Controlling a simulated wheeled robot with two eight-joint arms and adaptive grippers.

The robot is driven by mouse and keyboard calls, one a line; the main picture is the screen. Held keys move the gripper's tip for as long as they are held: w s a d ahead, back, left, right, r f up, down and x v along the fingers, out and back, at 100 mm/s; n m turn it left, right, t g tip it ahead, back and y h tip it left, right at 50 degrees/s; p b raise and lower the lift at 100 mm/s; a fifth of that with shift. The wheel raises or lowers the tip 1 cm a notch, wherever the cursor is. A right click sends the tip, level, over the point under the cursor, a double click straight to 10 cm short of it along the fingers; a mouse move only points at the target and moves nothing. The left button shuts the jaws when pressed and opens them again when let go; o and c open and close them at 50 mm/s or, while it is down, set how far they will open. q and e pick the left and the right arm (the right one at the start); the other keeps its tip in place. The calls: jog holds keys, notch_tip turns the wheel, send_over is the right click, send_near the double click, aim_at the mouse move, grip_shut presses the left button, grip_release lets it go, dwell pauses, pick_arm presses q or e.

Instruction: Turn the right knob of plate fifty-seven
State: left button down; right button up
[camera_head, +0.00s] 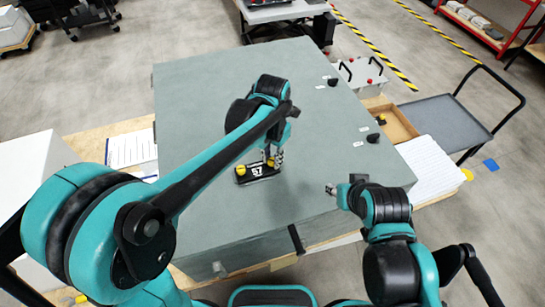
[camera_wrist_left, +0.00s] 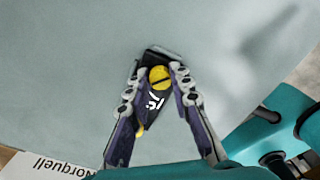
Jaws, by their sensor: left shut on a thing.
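Plate fifty-seven (camera_head: 257,173) is a small black plate with a white "57" on the big grey-green box top. Its left yellow knob (camera_head: 240,170) stands free in the head view. My left gripper (camera_head: 273,157) reaches down over the plate's right end, shut on the right yellow knob (camera_wrist_left: 159,78). In the left wrist view the knob, with a dark slot across it, sits between the fingertips. The left knob is mostly hidden there by a finger. My right gripper (camera_head: 332,190) hangs over the box's right front part, away from the plate; its fingers are too small to read.
The grey-green box (camera_head: 210,90) fills the middle, with small black knobs (camera_head: 374,138) and labels along its right side. A wooden tray (camera_head: 399,125) and a grey cart (camera_head: 445,120) stand right. Printed sheets (camera_head: 130,149) lie left. The box top around the plate is clear.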

aim_at(272, 160)
dwell(0.4)
pick_arm(q)
jog(key=c, duration=1.3)
grip_release()
notch_tip(272, 160, up, 12)
